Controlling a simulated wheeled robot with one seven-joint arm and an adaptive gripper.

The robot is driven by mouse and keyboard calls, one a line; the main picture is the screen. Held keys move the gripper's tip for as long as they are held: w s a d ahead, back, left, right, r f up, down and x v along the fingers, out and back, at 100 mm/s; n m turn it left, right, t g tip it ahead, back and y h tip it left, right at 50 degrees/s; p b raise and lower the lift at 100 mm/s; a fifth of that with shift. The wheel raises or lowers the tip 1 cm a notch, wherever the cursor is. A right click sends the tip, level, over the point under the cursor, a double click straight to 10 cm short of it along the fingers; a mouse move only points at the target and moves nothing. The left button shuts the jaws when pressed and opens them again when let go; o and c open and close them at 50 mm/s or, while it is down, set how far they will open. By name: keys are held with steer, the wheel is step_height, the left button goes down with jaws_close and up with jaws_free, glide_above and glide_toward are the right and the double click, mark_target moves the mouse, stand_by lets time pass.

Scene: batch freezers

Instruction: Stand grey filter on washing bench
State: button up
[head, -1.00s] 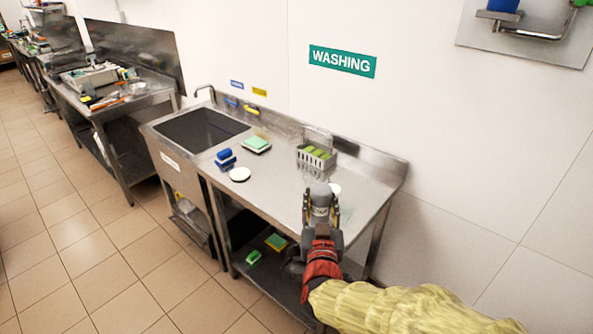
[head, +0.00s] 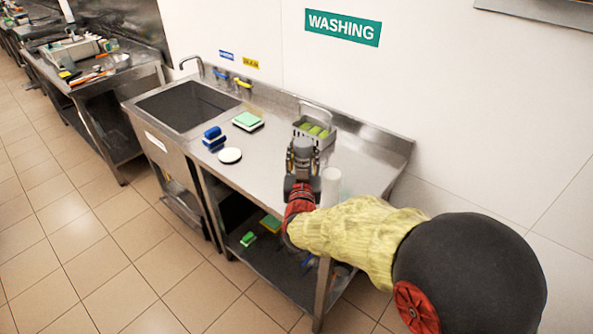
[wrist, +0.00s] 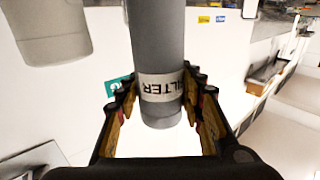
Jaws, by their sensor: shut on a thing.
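The grey filter (wrist: 158,50) is a grey cylinder with a pale band reading FILTER. My gripper (wrist: 158,105) is shut on it, one finger on each side of the band in the wrist view. In the head view my gripper (head: 302,172) holds the filter (head: 303,148) upright over the washing bench (head: 262,185), in front of the grey basket. I cannot tell whether its base touches the bench top; the gripper hides its lower part.
A white cylinder (head: 331,187) stands close to the right of my gripper. A grey basket with green items (head: 315,131) is behind. A white disc (head: 229,155), blue brush (head: 213,138) and green sponge (head: 247,120) lie left, near the sink (head: 187,106). The bench's right end is clear.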

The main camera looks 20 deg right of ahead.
mark_target(297, 160)
steer(key=w+f+b, duration=0.3)
steer(key=w+f, duration=0.1)
steer(key=f, duration=0.4)
steer(key=shift+w+a+f, duration=0.25)
steer(key=shift+a+f, duration=0.1)
steer(key=shift+f, duration=0.1)
steer(key=shift+f, duration=0.1)
steer(key=o, duration=1.3)
steer(key=shift+o, duration=0.5)
